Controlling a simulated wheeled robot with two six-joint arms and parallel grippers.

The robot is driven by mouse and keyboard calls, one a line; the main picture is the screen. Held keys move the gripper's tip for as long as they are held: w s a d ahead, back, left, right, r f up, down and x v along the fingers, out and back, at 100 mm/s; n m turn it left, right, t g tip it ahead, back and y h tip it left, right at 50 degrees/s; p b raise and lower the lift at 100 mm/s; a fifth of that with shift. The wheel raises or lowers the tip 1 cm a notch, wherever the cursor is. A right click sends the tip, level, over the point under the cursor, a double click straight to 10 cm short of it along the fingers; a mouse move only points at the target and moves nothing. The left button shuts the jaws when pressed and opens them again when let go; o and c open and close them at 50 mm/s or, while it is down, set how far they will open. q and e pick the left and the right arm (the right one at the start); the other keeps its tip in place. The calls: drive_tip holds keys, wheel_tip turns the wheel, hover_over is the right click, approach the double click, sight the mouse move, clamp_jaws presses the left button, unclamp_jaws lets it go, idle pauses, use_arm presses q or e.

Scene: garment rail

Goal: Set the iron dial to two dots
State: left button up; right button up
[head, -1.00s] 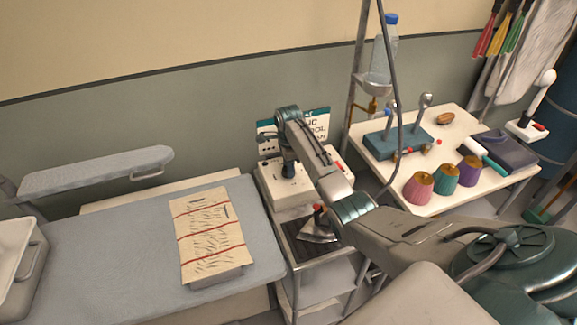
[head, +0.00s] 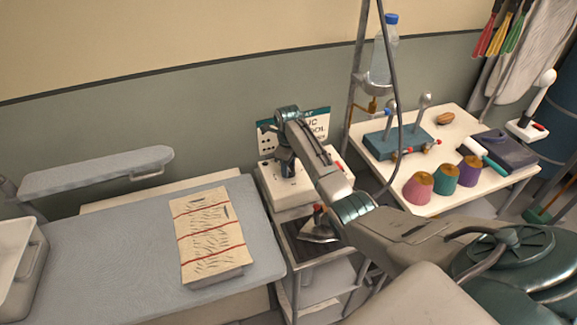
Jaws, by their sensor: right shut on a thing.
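The iron (head: 320,231) sits on a dark plate on the trolley's top shelf, its tip toward the right arm. Behind it stands a white box unit (head: 309,187) with a red mark at its right side. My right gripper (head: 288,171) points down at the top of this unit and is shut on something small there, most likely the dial. My gripper hides the dial, so I cannot read its setting. A sign (head: 268,141) with rows of black dots is partly hidden behind my wrist. My left gripper is out of view.
An ironing board (head: 120,250) with a creased, red-striped cloth (head: 212,240) lies to the left. A white table (head: 470,125) at the right holds several thread cones and a teal stand. A pole with a hanging water bottle (head: 383,55) and a dark cable stand between.

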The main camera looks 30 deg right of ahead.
drive_tip(key=shift+w+d+r, duration=0.1)
drive_tip(key=shift+r, duration=0.1)
drive_tip(key=o, duration=0.9)
drive_tip(key=shift+o, duration=0.4)
drive_tip(key=shift+f, duration=0.1)
drive_tip(key=shift+r, duration=0.35)
wheel_tip(320, 180, up, 10)
drive_tip(key=b, duration=0.3)
